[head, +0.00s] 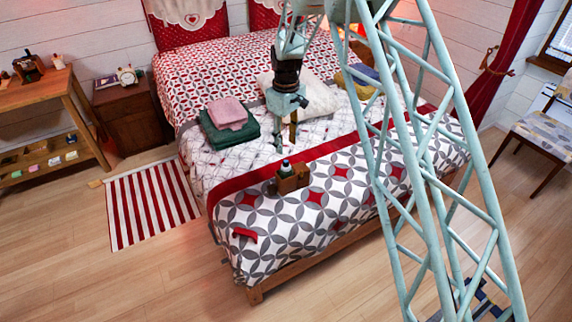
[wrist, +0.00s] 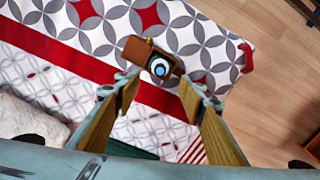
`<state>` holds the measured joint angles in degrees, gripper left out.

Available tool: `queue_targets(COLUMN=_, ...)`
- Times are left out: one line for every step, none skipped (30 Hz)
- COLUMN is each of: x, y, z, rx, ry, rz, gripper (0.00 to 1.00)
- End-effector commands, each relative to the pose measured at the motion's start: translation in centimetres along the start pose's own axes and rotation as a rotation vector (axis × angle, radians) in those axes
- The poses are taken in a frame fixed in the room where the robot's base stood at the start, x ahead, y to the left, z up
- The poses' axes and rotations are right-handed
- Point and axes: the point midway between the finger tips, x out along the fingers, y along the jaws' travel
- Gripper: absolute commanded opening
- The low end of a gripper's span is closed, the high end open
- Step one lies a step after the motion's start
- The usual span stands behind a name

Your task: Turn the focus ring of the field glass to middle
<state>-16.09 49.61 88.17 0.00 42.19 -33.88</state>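A brown, boxy thing (head: 293,183) stands on the bed's patterned cover near the foot end; I take it to be the field glass. A dark round part with a pale blue and white top, perhaps the focus ring (head: 285,166), rises from it. In the wrist view the brown body (wrist: 135,49) lies just beyond my fingertips, and the round part (wrist: 159,67) faces the camera between them. The ring's setting is too small to read. My gripper (head: 285,148) points down above the bed, fingers apart and empty; its wood-coloured fingers also show in the wrist view (wrist: 158,88).
The bed (head: 330,213) fills the middle. A small red thing (head: 245,233) lies near its front left corner. Folded green and pink cloths (head: 229,118) and a white pillow (head: 318,95) lie behind my gripper. A striped rug (head: 150,205) and open floor lie left.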

Motion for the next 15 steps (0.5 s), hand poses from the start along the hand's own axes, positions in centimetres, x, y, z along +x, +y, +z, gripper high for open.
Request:
queue_targets(x=0.8, y=0.0, z=0.1, rx=0.000, ry=-0.002, rz=-0.001, gripper=0.37)
queue_targets(x=1.2, y=0.0, z=0.1, rx=0.000, ry=-0.002, rz=-0.001, gripper=0.37)
queue_targets(x=1.7, y=0.0, z=0.1, rx=0.000, ry=-0.002, rz=-0.001, gripper=0.37)
queue_targets(x=2.1, y=0.0, z=0.1, rx=0.000, ry=-0.002, rz=-0.001, gripper=0.37)
queue_targets(x=2.5, y=0.0, z=0.0, rx=0.000, ry=-0.001, rz=-0.001, gripper=0.37)
queue_targets(x=3.0, y=0.0, z=0.1, rx=0.000, ry=-0.002, rz=-0.001, gripper=0.37)
queue_targets(x=3.4, y=0.0, z=0.1, rx=0.000, ry=-0.002, rz=-0.001, gripper=0.37)
queue_targets(x=3.8, y=0.0, z=0.1, rx=0.000, ry=-0.002, rz=-0.001, gripper=0.37)
queue_targets(x=4.3, y=0.0, z=0.1, rx=0.000, ry=-0.002, rz=-0.001, gripper=0.37)
queue_targets(x=4.7, y=0.0, z=0.1, rx=0.000, ry=-0.002, rz=-0.001, gripper=0.37)
queue_targets(x=5.1, y=0.0, z=0.1, rx=0.000, ry=-0.002, rz=-0.001, gripper=0.37)
queue_targets(x=5.7, y=0.0, z=0.1, rx=0.000, ry=-0.002, rz=-0.001, gripper=0.37)
queue_targets(x=6.0, y=-0.1, z=0.1, rx=0.000, ry=-0.002, rz=-0.001, gripper=0.37)
queue_targets(x=6.4, y=-0.1, z=0.1, rx=0.000, ry=-0.002, rz=-0.001, gripper=0.37)
queue_targets(x=6.9, y=-0.1, z=0.1, rx=0.000, ry=-0.002, rz=-0.001, gripper=0.37)
